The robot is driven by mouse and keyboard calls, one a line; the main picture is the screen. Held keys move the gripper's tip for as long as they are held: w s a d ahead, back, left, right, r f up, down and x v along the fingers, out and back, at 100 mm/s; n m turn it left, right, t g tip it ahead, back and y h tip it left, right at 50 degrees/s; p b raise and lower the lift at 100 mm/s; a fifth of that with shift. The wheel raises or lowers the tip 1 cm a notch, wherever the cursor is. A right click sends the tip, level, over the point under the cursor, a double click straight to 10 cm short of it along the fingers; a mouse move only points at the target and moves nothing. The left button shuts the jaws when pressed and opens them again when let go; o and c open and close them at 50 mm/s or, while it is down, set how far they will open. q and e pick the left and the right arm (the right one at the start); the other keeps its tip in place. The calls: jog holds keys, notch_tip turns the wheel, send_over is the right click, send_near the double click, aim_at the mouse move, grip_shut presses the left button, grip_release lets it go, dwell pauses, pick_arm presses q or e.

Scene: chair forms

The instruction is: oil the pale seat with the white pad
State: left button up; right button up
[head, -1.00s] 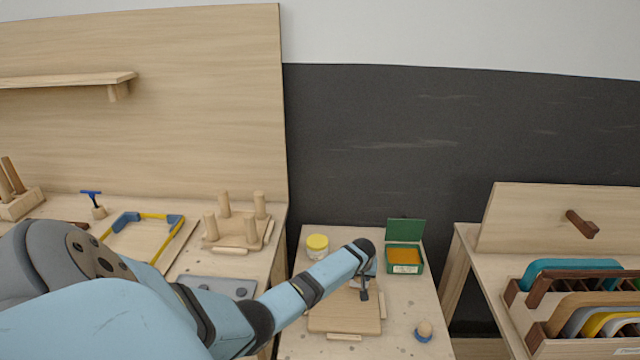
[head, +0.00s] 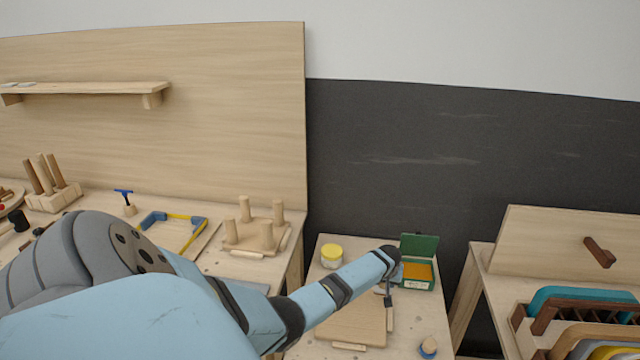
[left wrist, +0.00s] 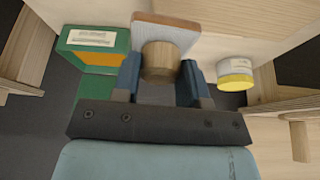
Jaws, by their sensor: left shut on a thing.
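The pale seat (head: 345,322) lies flat on the small table, partly covered by my left arm. My left gripper (head: 388,297) is over the seat's right side, near the green box. In the left wrist view, my left gripper (left wrist: 160,80) is shut on the round wooden knob (left wrist: 160,62) of a block-like pad (left wrist: 168,30). The pad is not clear in the head view. My right gripper is not in view.
An open green box (head: 418,275) with an orange inside stands behind on the right. A yellow-lidded jar (head: 332,256) stands at the back left. A blue-based wooden knob (head: 428,347) is at the front right. A rack of coloured curved pieces (head: 575,325) stands on the right bench.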

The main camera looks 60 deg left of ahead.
pick_arm(q)
jog(key=shift+w+r+p, duration=0.15)
jog(key=shift+r+p, duration=0.35)
jog(key=shift+r, duration=0.45)
jog(key=shift+r+p, duration=0.35)
jog(key=shift+r, duration=0.3)
jog(key=shift+f, duration=0.1)
